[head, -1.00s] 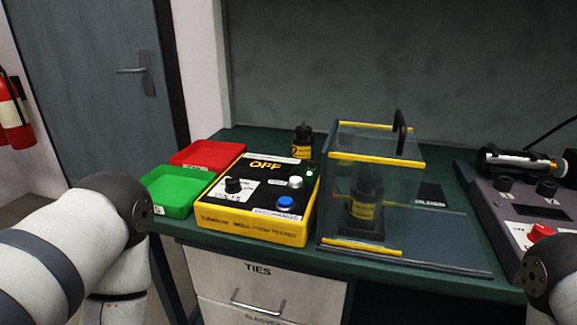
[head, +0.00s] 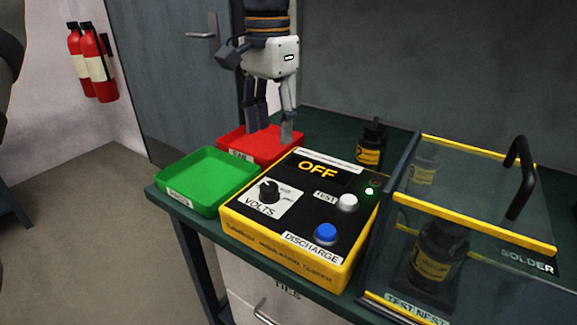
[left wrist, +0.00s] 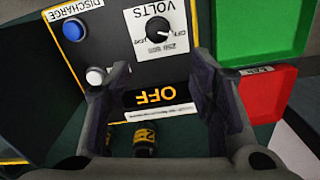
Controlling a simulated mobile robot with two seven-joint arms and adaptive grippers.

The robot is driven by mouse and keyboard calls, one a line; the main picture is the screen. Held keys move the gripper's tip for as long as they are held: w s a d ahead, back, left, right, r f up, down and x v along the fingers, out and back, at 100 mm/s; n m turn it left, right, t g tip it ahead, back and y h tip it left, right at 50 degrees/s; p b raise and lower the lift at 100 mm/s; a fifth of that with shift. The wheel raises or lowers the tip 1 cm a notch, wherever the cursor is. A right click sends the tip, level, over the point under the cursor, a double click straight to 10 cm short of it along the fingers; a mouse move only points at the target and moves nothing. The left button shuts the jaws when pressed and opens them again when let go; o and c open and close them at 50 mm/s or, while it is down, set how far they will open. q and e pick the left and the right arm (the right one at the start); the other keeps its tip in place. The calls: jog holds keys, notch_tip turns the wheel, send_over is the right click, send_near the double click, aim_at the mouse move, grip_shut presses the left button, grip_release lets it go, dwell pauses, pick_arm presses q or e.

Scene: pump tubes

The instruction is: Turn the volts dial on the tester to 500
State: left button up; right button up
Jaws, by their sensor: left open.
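The yellow and black tester (head: 290,270) sits on the green bench, and its display reads OFF (head: 318,170). Its black volts dial (head: 269,191) is on a white scale plate at the left of the panel. The dial also shows upside down in the left wrist view (left wrist: 158,28), near the OFF mark; its exact pointer position is hard to read. My left gripper (head: 270,132) is open and empty, pointing down above the red tray and the tester's far left corner. It is apart from the dial. In the left wrist view its fingers (left wrist: 160,95) frame the display. My right gripper is not in view.
A red tray (head: 233,141) and a green tray (head: 205,181) stand left of the tester. A white test button (head: 347,203) and blue discharge button (head: 326,233) share the panel. A black pump (head: 369,146) stands behind. A clear guarded test nest (head: 478,228) is close on the right.

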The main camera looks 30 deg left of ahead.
aim_at(270, 184)
pick_arm(q)
jog(key=f, duration=0.1)
jog(key=s+f, duration=0.1)
jog(key=f, duration=0.1)
jog(key=shift+s, duration=0.25)
notch_tip(270, 184, down, 8)
jog(key=shift+w+f, duration=0.1)
jog(key=shift+f, duration=0.15)
jog(key=c, duration=1.2)
